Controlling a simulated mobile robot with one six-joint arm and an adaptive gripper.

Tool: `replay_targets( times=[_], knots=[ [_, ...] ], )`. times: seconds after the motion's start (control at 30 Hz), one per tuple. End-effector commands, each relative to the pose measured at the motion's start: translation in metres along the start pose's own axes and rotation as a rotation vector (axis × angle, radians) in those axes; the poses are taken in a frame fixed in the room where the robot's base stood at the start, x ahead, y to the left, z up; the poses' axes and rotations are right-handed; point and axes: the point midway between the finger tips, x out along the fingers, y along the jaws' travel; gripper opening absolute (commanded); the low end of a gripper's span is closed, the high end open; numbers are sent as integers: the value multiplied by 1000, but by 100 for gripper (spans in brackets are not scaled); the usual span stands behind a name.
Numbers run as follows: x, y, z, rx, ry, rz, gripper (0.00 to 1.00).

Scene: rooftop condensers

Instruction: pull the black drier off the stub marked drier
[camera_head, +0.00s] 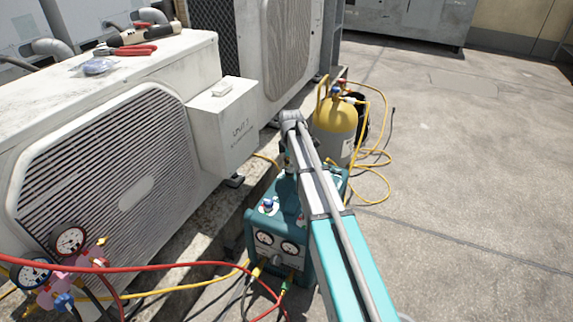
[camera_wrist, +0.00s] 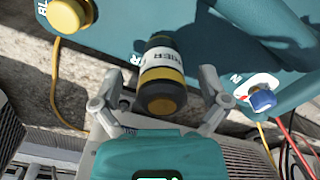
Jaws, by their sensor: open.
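The black drier (camera_wrist: 162,102) shows in the middle of the wrist view, a short cylinder with yellow bands and a white label that is partly readable as "DRIER". Its near end faces the camera; its far end meets the teal machine (camera_wrist: 190,40), so the stub is hidden. My gripper (camera_wrist: 160,80) is open, one finger on each side of the drier, with a visible gap on both sides. The teal machine also shows in the head view (camera_head: 262,222), where my arm hides the drier and my gripper.
In the wrist view, a yellow-capped fitting (camera_wrist: 66,14) is at upper left and a blue knob (camera_wrist: 262,99) at right. In the head view, a yellow cylinder (camera_head: 334,125) with hoses stands behind, condensers (camera_head: 110,150) at left, gauges (camera_head: 68,241) at lower left. Open floor lies right.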

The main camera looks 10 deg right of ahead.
Motion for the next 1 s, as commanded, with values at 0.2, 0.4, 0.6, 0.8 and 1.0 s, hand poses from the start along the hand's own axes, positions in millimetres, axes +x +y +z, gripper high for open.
replay_targets(
  times=[0.2, 0.4, 0.6, 0.8, 1.0],
  knots=[
    [0, 0, 0, 0, 0, 0, 94],
    [0, 0, 0, 0, 0, 0, 74],
    [0, 0, 0, -1, 0, 0, 37],
    [0, 1, 0, -1, 0, 1, 0],
    [0, 1, -1, -1, 0, 3, 22]
  ],
)
